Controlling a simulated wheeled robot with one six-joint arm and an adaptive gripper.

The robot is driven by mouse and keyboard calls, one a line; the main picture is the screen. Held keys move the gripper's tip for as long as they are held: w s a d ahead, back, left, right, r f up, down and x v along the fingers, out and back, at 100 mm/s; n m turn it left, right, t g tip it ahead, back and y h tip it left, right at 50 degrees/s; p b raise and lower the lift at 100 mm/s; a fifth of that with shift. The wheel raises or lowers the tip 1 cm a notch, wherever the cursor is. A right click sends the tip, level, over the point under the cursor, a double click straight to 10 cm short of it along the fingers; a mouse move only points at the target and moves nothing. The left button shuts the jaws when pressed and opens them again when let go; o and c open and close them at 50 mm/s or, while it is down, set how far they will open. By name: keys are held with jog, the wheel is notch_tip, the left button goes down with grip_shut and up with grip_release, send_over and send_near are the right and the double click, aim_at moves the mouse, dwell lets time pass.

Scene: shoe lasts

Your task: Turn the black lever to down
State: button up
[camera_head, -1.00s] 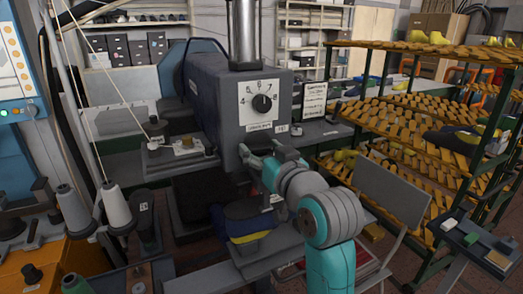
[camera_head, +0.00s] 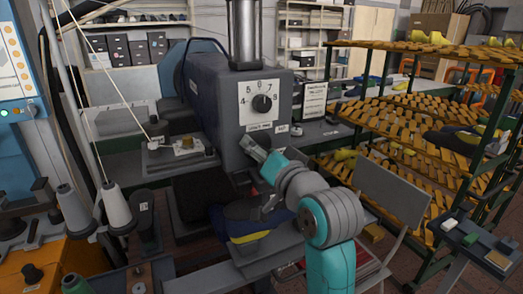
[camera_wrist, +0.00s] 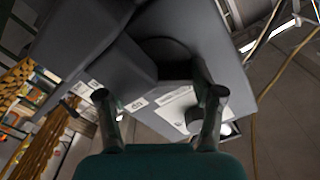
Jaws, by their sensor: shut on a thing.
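The grey machine (camera_head: 215,105) stands in the middle of the head view. My gripper (camera_head: 257,176) is at the machine's front, below and beside the dial, rolled with one finger above the other. In the wrist view, the two fingers of my gripper (camera_wrist: 158,93) stand apart, close against the dark machine body. It is shut on the black lever, which is mostly hidden by the fingers in both views, so its exact angle cannot be told.
A blue shoe with a yellow sole edge (camera_head: 250,238) sits below my gripper. A rack with slatted shelves (camera_head: 400,110) and a grey chair (camera_head: 392,195) stand to the right. Thread cones (camera_head: 116,207) stand at the left.

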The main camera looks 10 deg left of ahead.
dwell(0.3)
jog(key=o, duration=1.1)
jog(key=shift+o, duration=0.2)
jog(key=v, duration=1.2)
jog(key=shift+f, duration=0.15)
